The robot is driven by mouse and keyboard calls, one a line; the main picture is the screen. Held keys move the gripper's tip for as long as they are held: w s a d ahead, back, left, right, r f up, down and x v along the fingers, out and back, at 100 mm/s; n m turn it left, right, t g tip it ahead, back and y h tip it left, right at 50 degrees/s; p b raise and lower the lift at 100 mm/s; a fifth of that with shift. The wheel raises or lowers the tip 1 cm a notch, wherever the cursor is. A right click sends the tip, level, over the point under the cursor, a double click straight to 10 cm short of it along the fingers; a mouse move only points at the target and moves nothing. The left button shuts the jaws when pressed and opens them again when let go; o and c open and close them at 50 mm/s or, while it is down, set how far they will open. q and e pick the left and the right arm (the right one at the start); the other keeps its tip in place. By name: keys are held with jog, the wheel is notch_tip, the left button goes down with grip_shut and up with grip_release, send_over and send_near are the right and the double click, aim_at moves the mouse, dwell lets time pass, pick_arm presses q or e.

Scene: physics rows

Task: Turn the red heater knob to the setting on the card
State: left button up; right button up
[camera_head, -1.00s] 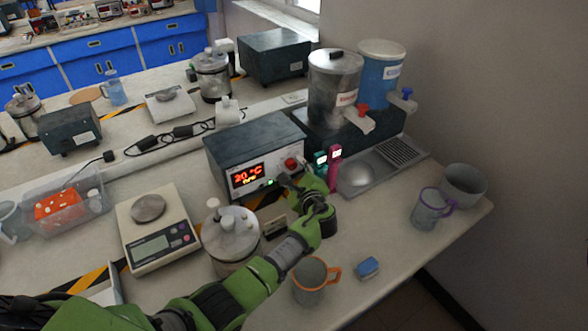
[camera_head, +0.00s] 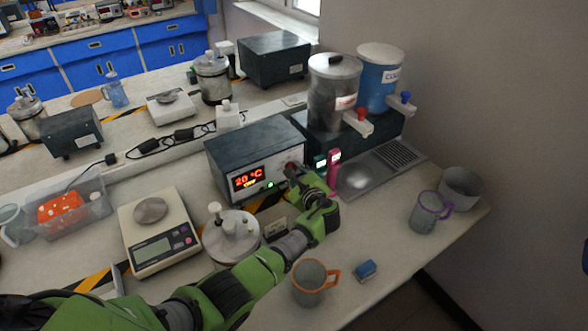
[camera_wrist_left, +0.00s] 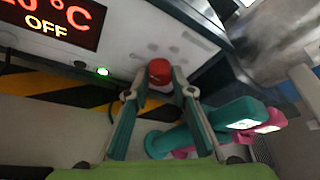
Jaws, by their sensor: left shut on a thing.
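The grey heater box (camera_head: 240,148) stands on the bench with its front panel facing me. Its display (camera_head: 248,178) shows 20 °C in red, with OFF below it in the left wrist view (camera_wrist_left: 46,26). The red knob (camera_wrist_left: 159,71) is on the panel to the right of the display. My left gripper (camera_wrist_left: 160,79) has its two fingers on either side of the knob and is shut on it. In the head view the left gripper (camera_head: 294,171) partly hides the knob. My right gripper is not in view.
A teal and a pink device (camera_head: 333,160) stand close right of the gripper. The lidded pot (camera_head: 231,238), scale (camera_head: 157,232), orange-handled mug (camera_head: 311,283) and blue block (camera_head: 366,269) surround my arm. Dispensers (camera_head: 334,90) stand behind, above a metal drip tray (camera_head: 385,158).

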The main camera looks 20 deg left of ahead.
pick_arm(q)
jog(key=shift+m+g, duration=0.6)
jog(key=shift+m, duration=0.2)
jog(key=o, duration=1.1)
jog(key=shift+o, duration=0.2)
jog(key=shift+r, duration=0.15)
jog(key=shift+d+r, duration=0.1)
jog(key=shift+d, duration=0.1)
jog(key=v, duration=0.7)
jog(key=shift+s+d, duration=0.2)
jog(key=shift+s, duration=0.2)
jog(key=shift+p, duration=0.3)
